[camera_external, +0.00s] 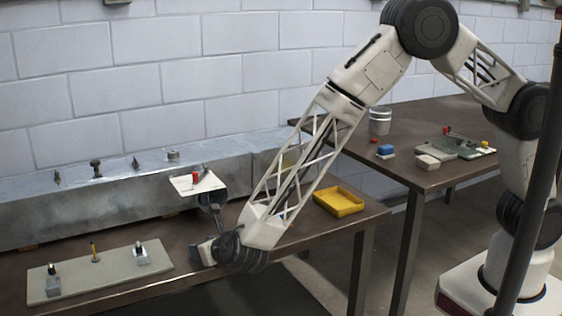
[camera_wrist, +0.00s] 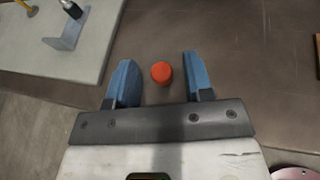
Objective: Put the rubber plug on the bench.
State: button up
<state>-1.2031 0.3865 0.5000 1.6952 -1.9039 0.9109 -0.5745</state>
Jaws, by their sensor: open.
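An orange-red round piece, which I take for the rubber plug (camera_wrist: 161,73), shows in the wrist view against the brown bench (camera_wrist: 235,60). It lies between the two blue fingers of my gripper (camera_wrist: 159,60), with a gap on each side. My gripper is open and low over the bench. In the external view my gripper (camera_external: 199,253) is near the bench's front edge, right of the grey board. I cannot make out the piece there; my gripper probably hides it.
A grey board (camera_external: 70,284) with upright fittings lies left of my gripper. A white plate (camera_external: 183,187) bearing a red cylinder (camera_external: 195,178) is behind it. A yellow tray (camera_external: 339,202) is on the right. A long metal duct (camera_external: 100,215) runs along the wall.

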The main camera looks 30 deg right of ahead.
jog(key=v, duration=1)
jog(key=shift+s+r, duration=0.15)
jog(key=shift+d, duration=0.1)
dwell(0.6)
jog(key=w+d+r+m+g+h, duration=0.25)
jog(key=w+d+r+m, duration=0.45)
jog(key=w+d+r, duration=0.5)
jog(key=w+d+r+m+g+h, duration=0.1)
jog(key=w+d+r+m+h, duration=0.4)
jog(key=w+d+m, duration=0.75)
jog(key=s+d+r+m+g, duration=0.2)
jog(key=s+d+r+m, duration=0.15)
jog(key=d, duration=0.95)
jog(key=s+d+r+m+g, duration=0.2)
jog(key=s+d+r, duration=0.15)
jog(key=d, duration=0.85)
jog(key=s+d+r+m+g, duration=0.1)
jog(key=s+d+r+m, duration=0.2)
jog(key=d, duration=1)
jog(key=s+d+m+g+y, duration=0.1)
jog(key=s+d+m, duration=0.4)
jog(key=s, duration=0.5)
jog(key=s+d+f+m+g+y, duration=0.1)
jog(key=s+d+m+y, duration=0.2)
jog(key=s+d+m, duration=0.3)
jog(key=s+d, duration=0.2)
jog(key=s, duration=0.2)
jog(key=shift+d, duration=0.3)
